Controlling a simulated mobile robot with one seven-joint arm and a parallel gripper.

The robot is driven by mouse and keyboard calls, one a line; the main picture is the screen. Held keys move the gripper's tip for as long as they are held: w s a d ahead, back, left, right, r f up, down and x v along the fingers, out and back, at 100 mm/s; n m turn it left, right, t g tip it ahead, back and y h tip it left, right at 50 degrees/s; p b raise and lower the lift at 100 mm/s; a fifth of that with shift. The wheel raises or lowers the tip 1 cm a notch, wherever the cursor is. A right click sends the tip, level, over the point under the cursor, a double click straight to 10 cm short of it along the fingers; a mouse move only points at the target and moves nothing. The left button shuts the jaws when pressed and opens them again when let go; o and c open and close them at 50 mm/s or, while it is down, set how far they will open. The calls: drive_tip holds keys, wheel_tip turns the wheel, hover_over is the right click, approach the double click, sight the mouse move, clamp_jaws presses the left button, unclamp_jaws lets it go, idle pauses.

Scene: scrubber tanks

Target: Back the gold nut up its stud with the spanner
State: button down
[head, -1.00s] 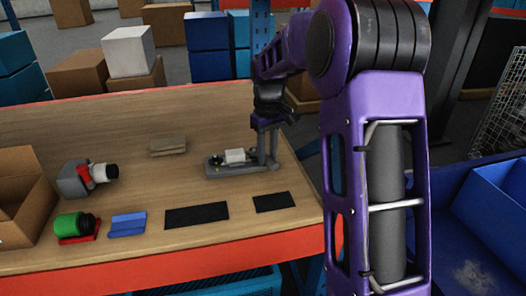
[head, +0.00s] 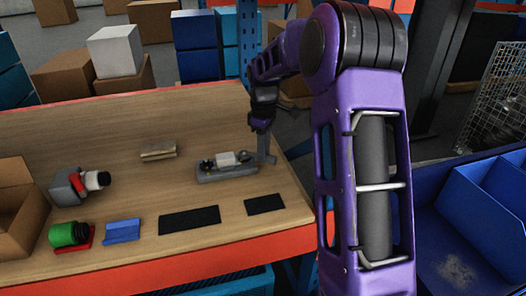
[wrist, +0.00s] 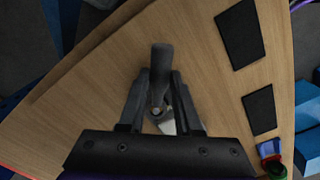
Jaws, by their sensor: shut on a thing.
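My gripper (head: 263,122) points down over the right end of a grey fixture (head: 212,178) on the wooden bench. In the wrist view, my gripper's two fingers (wrist: 160,76) are closed on both sides of a grey bar, the spanner (wrist: 161,55). In the head view, the spanner (head: 268,149) shows as a grey upright piece under the fingers, beside the fixture. A white block (head: 226,158) sits on the fixture. A small gold-brown spot (wrist: 157,112) shows between the fingers and may be the nut. The stud and the spanner's fit on the nut cannot be made out.
Two black mats (head: 189,219) and (head: 265,204) lie in front of the fixture. A blue block (head: 122,230), a green cylinder (head: 66,234), a grey-and-red device (head: 78,184) and an open carton (head: 20,205) stand left. A wooden block (head: 158,151) lies behind.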

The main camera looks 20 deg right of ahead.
idle(0.3)
drive_tip(key=shift+s+a+m, duration=0.25)
drive_tip(key=shift+s+m, duration=0.05)
drive_tip(key=shift+m, duration=0.5)
drive_tip(key=shift+r, duration=0.25)
drive_tip(key=shift+r, duration=0.4)
drive_tip(key=shift+r, duration=0.25)
drive_tip(key=shift+r, duration=0.75)
drive_tip(key=c, duration=1.1)
unclamp_jaws()
clamp_jaws()
